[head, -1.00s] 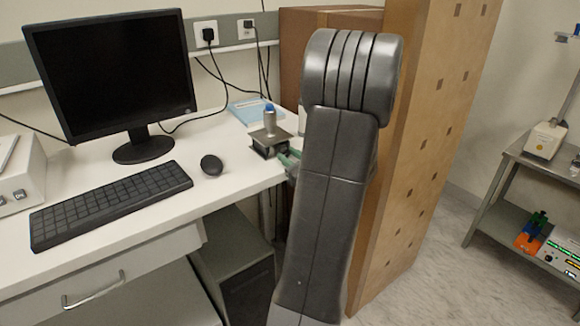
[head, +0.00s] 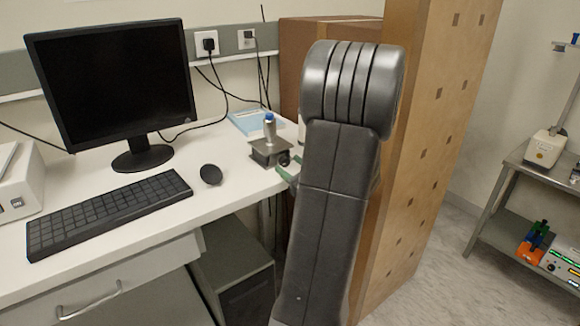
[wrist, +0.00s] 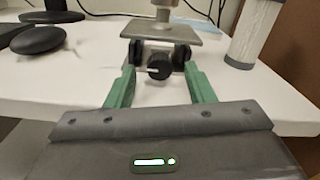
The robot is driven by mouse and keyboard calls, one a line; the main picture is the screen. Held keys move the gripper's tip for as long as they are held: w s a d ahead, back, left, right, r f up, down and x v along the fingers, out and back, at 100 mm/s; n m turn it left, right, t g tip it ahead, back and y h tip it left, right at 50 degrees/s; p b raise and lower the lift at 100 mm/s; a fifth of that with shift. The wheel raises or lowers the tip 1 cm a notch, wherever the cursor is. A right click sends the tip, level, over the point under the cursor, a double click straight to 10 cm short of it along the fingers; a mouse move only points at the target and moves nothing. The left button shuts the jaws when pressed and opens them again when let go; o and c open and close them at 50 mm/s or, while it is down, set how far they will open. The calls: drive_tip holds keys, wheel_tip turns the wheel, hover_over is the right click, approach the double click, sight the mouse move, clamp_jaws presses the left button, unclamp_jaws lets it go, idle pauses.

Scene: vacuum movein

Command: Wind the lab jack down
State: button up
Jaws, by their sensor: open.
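The lab jack (head: 262,158) stands near the right end of the white bench, its top plate raised a little above its base. My gripper (wrist: 159,71) is open, with one green finger on each side of the knob and a visible gap on both sides. In the head view my arm hides most of the gripper; green fingers (head: 287,172) show beside the jack.
A pale cylinder (wrist: 256,30) stands right of the jack. The mouse (head: 211,174), keyboard (head: 110,212) and monitor (head: 108,85) are to the left. A blue-covered booklet (head: 248,122) lies behind the jack. A tall wooden cabinet (head: 425,130) rises on the right.

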drive_tip(key=v, duration=1.3)
